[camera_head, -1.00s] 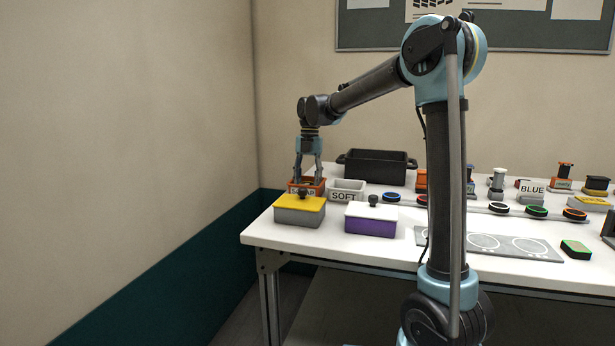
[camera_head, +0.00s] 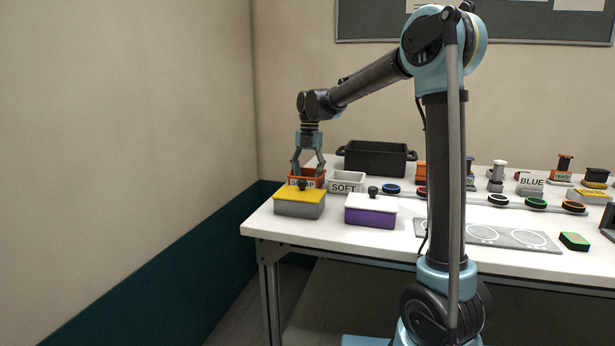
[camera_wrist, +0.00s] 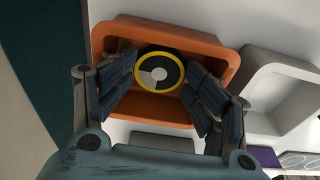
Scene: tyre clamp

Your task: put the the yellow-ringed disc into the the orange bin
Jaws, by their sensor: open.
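The orange bin (camera_head: 300,176) stands at the left of the white table, behind the yellow-lidded grey box. In the wrist view the orange bin (camera_wrist: 216,60) lies below my gripper, its open top facing the camera. The yellow-ringed disc (camera_wrist: 160,58), black and white inside a yellow ring, shows within the bin's outline, near its far wall. My gripper (camera_wrist: 163,84) is open, with its fingers spread at the two sides of the disc. A gap shows between the fingers and the disc. In the head view my gripper (camera_head: 306,170) is at the orange bin, and the disc is hidden there.
A white bin marked SOFT (camera_head: 346,184) stands right beside the orange bin. The yellow-lidded box (camera_head: 299,204) and the purple box (camera_head: 370,212) stand in front. A black tub (camera_head: 376,160) stands behind. The wall is close on the left.

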